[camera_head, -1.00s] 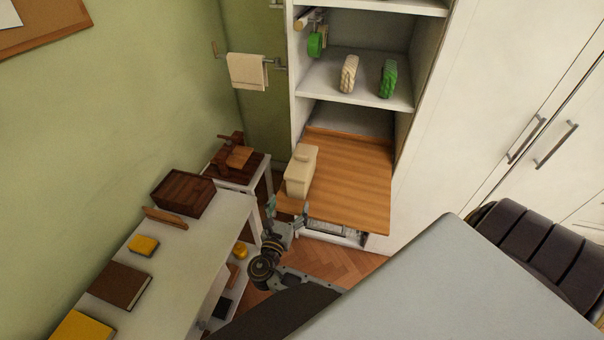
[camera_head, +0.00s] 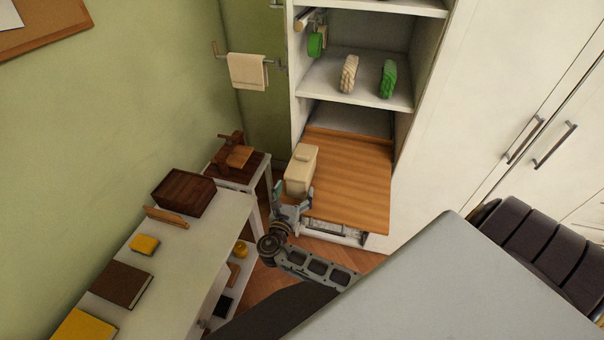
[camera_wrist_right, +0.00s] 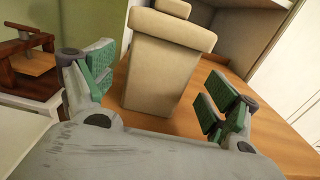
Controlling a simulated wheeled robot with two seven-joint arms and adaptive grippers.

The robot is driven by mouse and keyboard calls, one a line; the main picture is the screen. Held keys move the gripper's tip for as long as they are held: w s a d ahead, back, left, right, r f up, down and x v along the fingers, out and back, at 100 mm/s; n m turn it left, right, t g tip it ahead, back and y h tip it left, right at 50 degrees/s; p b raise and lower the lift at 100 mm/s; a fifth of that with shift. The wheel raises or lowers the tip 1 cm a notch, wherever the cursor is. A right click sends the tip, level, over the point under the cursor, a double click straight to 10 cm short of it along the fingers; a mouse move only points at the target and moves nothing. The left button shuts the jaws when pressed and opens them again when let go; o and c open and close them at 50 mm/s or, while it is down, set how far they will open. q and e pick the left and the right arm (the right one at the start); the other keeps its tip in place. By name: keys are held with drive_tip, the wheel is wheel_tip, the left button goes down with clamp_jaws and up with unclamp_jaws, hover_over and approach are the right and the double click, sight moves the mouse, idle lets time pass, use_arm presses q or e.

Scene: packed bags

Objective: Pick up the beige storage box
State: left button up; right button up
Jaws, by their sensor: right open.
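The beige storage box (camera_head: 300,171) stands upright on the left edge of the wooden pull-out shelf (camera_head: 350,185) in the head view. In the right wrist view the box (camera_wrist_right: 165,75) fills the middle, with its lid on top. My right gripper (camera_head: 291,196) is open at the near side of the box. In the wrist view its green-padded fingers (camera_wrist_right: 157,95) stand to the left and right of the box, with gaps on both sides, and the box is not gripped. My left gripper is not in view.
A white side table (camera_head: 175,262) with boxes and books stands along the left wall. A white cabinet (camera_head: 440,160) is at the right. A green and a beige item (camera_head: 348,74) stand on the shelf above. The wooden surface right of the box is clear.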

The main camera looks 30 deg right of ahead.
drive_tip(key=shift+p+x, duration=0.45)
drive_tip(key=shift+x, duration=2.05)
drive_tip(key=shift+w+a+f, duration=0.1)
drive_tip(key=c, duration=1.1)
